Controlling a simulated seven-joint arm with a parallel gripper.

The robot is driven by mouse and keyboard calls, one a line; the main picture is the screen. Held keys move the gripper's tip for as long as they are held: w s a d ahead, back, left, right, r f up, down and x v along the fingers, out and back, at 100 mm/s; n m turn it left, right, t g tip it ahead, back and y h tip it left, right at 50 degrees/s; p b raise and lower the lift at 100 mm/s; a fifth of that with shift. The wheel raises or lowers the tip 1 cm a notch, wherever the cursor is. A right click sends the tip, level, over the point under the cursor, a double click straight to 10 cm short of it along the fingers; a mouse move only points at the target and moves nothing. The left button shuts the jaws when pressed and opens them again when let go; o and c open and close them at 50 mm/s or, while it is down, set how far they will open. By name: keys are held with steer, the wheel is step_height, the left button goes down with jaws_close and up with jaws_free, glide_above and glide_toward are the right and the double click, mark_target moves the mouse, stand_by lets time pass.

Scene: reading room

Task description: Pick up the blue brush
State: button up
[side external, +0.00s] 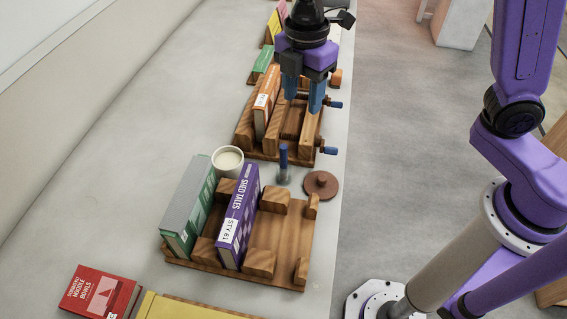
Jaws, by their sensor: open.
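The blue brush (284,157) appears to be the upright blue stick on the pale table, between a white cup and a brown disc. Its lower end is in or on a small greyish piece whose form is too small to tell. My gripper (303,98) has two blue fingers pointing down, apart from each other, with nothing seen between them. It is above or at the wooden press behind the brush, apart from the brush. Its exact height over the press is hard to tell.
A wooden press (243,143) with screw handles holds an orange-and-white book (266,104). A white cup (227,162) with cream contents and a brown disc (321,185) flank the brush. In front, a wooden rack (285,240) holds a green book and a purple book (238,217).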

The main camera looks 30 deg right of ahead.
steer(key=w+a+n, duration=0.1)
steer(key=w+a, duration=0.1)
steer(key=w, duration=0.1)
glide_toward(284, 147)
steer(key=f, duration=0.4)
steer(key=w+f, duration=0.1)
steer(key=f, duration=0.2)
steer(key=shift+d, duration=0.2)
steer(key=shift+s+a+f, duration=0.1)
steer(key=shift+s+f, duration=0.1)
steer(key=shift+f, duration=1.2)
steer(key=shift+s+a+f, duration=0.1)
steer(key=shift+s+f, duration=0.1)
steer(key=shift+f, duration=1.2)
jaws_close()
